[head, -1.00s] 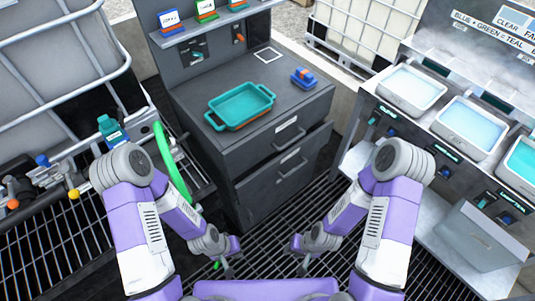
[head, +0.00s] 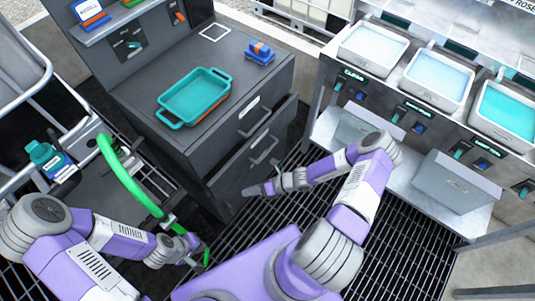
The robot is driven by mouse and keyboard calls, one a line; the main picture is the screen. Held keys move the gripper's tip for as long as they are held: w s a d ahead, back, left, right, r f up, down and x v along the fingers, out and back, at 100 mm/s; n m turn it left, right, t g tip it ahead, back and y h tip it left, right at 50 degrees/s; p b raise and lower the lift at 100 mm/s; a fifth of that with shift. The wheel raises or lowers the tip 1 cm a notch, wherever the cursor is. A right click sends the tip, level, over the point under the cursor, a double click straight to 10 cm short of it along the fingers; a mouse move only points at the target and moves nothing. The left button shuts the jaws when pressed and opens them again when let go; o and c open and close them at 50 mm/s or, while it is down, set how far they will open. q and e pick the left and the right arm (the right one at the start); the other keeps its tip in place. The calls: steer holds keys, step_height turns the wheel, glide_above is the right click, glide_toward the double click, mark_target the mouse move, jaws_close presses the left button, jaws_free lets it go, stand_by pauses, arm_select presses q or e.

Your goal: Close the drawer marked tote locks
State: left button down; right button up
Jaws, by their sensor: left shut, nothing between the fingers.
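The dark grey cabinet (head: 150,125) has two drawers, one above the other. The upper drawer (head: 240,128) has a bar handle and a white label and looks flush. The lower drawer (head: 250,168) has a bar handle, and its front stands out a little from the cabinet. The label writing is too small to read, so I cannot tell which is marked tote locks. My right gripper (head: 248,191) is low before the lower drawer's front, pointing left; its finger gap and any contact are unclear. My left gripper (head: 200,255) is shut and empty at the lower left, away from the drawers.
A teal tray (head: 195,97) and a blue-orange object (head: 260,52) sit on the cabinet top. A green hose (head: 125,180) curves beside my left arm. A bench with basins (head: 437,80) and a grey bin (head: 455,182) stand right. Grated floor lies between.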

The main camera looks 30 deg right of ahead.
steer(key=w+d+m+t+h, duration=0.2)
steer(key=w+d+m+t, duration=0.3)
steer(key=d+m, duration=0.45)
steer(key=m+t+h+b, duration=0.1)
steer(key=m+t+h, duration=0.2)
steer(key=m+t, duration=0.15)
glide_toward(268, 151)
steer(key=x, duration=0.3)
steer(key=shift+g, duration=0.45)
steer(key=b+x, duration=0.2)
steer(key=x, duration=0.5)
steer(key=shift+f, duration=0.1)
jaws_close()
